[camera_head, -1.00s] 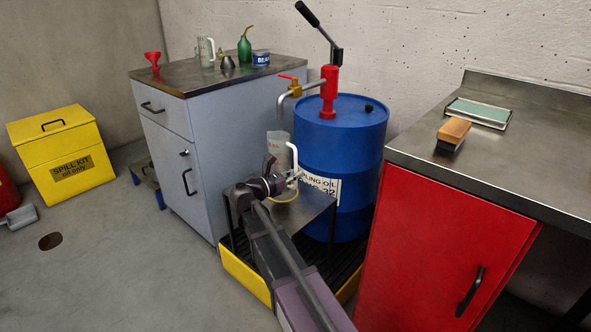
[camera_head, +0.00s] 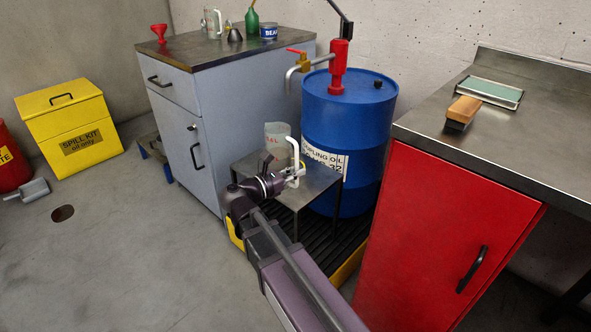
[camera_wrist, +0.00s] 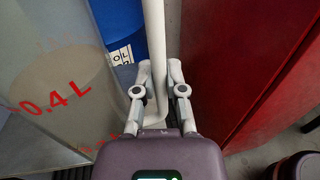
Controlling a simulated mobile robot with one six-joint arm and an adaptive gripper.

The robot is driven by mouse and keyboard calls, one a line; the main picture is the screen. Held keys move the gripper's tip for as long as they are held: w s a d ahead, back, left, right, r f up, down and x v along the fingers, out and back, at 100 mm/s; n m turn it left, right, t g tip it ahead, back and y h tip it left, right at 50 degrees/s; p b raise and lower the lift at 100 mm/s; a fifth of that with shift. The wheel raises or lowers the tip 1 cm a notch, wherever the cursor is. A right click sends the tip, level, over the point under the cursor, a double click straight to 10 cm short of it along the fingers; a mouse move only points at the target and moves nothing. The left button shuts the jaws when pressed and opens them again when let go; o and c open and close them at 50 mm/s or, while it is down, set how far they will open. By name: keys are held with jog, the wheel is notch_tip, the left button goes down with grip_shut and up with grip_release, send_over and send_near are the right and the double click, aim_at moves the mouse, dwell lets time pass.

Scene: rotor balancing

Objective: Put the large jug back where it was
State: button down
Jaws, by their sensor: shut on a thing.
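The large jug (camera_head: 277,132) is clear, with red markings and a white handle, and shows in front of the blue drum. In the wrist view the jug's wall (camera_wrist: 55,75) fills the left side and reads "0.4 L". My gripper (camera_head: 297,172) is shut on the jug's white handle (camera_wrist: 154,60), with one finger on each side. The jug looks roughly upright, at the metal stand (camera_head: 322,180). My wrist hides its lower part, so I cannot tell whether it touches the stand. A smaller clear jug (camera_head: 213,22) stands on the grey cabinet's top.
The blue drum (camera_head: 345,125) with its red pump (camera_head: 338,68) and tap (camera_head: 301,63) stands behind the stand. A yellow-edged drip tray (camera_head: 346,270) lies below. The grey cabinet (camera_head: 207,95) is left, the red cabinet (camera_head: 425,240) right. Open floor (camera_head: 120,260) lies at left.

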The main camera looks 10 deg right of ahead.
dwell(0.5)
notch_tip(320, 180, up, 4)
jog(key=p, duration=0.3)
jog(key=shift+f+p, duration=0.1)
jog(key=shift+p, duration=0.3)
jog(key=shift+w, duration=0.1)
